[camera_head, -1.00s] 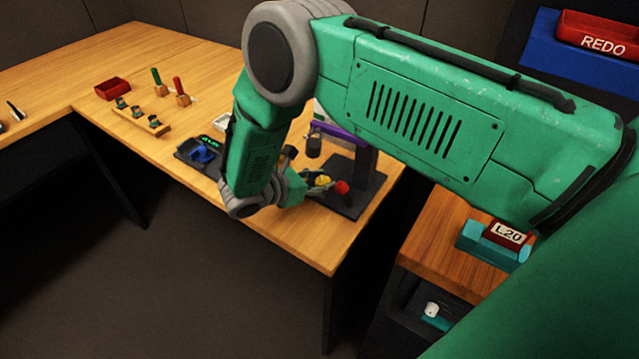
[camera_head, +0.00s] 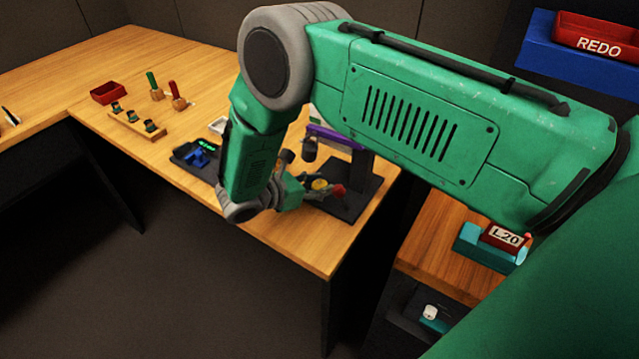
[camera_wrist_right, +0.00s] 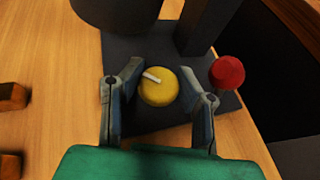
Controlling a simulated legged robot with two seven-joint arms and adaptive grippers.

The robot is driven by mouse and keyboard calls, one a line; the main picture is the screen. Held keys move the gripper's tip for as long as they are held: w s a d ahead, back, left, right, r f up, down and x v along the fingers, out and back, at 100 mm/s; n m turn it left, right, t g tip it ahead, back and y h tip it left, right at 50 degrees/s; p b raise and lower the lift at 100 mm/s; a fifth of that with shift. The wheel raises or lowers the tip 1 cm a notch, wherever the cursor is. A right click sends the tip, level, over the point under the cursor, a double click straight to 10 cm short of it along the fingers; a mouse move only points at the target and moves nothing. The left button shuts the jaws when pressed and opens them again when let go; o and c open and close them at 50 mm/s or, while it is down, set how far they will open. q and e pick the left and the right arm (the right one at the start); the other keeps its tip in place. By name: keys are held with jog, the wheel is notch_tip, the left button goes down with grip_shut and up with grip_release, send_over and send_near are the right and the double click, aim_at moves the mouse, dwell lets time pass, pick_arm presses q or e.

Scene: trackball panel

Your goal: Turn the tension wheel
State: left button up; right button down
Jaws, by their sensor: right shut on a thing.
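The yellow wheel (camera_wrist_right: 157,90), which I take for the tension wheel, sits on a dark base plate (camera_wrist_right: 133,48) and carries a white mark pointing to the upper left in the right wrist view. My right gripper (camera_wrist_right: 161,76) is shut on it, one finger on each side. In the head view the wheel (camera_head: 320,184) shows small between the fingers of my right gripper (camera_head: 318,187), partly hidden. A red knob (camera_wrist_right: 227,73) stands just to the right of the right finger, apart from it. My left gripper is not in view.
A dark post (camera_head: 362,168) with a purple arm (camera_head: 338,137) rises behind the wheel. A blue trackball device (camera_head: 199,158) lies to the left. Farther left are a red tray (camera_head: 108,92) and handled tools. The desk's front edge is close.

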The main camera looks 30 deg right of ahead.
jog(key=shift+w+a+r, duration=0.1)
jog(key=shift+w, duration=0.05)
jog(key=c, duration=1.4)
grip_release()
jog(key=shift+o, duration=0.2)
jog(key=shift+a, duration=0.1)
jog(key=shift+a+r, duration=0.15)
jog(key=shift+a, duration=0.3)
jog(key=v, duration=1.1)
